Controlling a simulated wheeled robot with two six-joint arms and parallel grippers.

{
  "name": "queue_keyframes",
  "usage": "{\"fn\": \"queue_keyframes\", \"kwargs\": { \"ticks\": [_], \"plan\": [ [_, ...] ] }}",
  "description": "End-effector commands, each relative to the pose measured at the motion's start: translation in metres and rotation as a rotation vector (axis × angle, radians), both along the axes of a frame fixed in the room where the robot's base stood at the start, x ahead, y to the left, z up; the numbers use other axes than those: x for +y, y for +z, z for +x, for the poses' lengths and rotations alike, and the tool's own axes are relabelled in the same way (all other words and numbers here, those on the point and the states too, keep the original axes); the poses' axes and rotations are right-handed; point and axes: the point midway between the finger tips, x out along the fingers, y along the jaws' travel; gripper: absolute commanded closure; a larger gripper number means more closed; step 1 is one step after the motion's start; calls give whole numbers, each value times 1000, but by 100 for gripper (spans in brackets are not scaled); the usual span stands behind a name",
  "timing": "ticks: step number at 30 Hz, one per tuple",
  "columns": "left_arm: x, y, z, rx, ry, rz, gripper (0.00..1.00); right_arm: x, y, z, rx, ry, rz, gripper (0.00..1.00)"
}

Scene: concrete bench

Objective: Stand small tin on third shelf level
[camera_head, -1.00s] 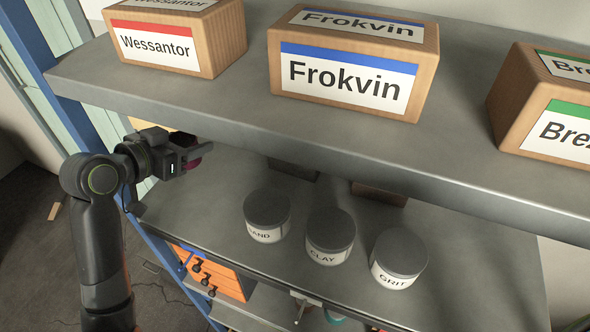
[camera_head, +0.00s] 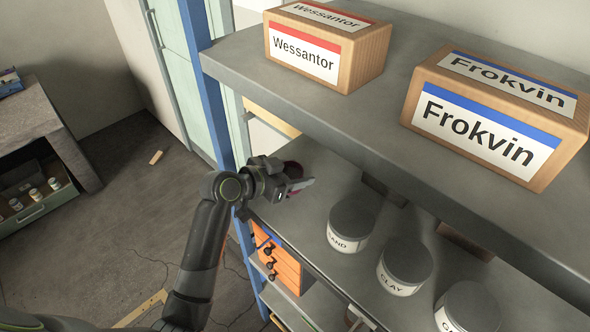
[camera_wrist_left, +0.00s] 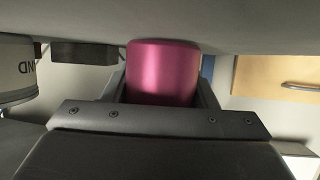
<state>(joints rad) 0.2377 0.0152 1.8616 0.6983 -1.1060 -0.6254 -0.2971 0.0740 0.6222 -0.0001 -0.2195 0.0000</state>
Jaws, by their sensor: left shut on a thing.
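A small magenta tin (camera_wrist_left: 163,72) is between the fingers of my left gripper (camera_wrist_left: 165,95), which is shut on it, in the left wrist view. In the head view my left gripper (camera_head: 297,186) is at the left end of the shelf level below the labelled boxes, and only a bit of the tin (camera_head: 292,170) shows behind the fingers. The gripper hides most of the tin, and I cannot tell whether it touches the shelf. The shelf level (camera_head: 315,165) is grey, with its left part mostly bare. My right gripper is not in view.
Canisters labelled SAND (camera_head: 350,227), CLAY (camera_head: 404,265) and a third (camera_head: 468,308) stand right of my gripper. The upper shelf (camera_head: 240,65) overhangs, carrying the Wessantor box (camera_head: 325,50) and Frokvin box (camera_head: 495,115). A blue post (camera_head: 203,90) is at the left. Orange drawers (camera_head: 280,262) sit below.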

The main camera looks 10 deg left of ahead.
Motion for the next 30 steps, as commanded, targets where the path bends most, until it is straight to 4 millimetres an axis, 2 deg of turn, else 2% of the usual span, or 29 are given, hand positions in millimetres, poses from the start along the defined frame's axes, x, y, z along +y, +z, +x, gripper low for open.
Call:
{"fn": "queue_keyframes", "kwargs": {
  "ticks": [8,9,13,24,30],
  "plan": [
    [0,-4,0,-2,0,-1,75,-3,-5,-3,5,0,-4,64],
    [0,-3,0,-1,0,-1,42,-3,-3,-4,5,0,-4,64],
    [0,-3,0,0,0,0,26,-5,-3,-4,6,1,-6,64],
    [0,3,0,-1,0,0,26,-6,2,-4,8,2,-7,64],
    [16,8,-16,-5,1,3,26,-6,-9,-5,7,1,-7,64]
  ]
}}
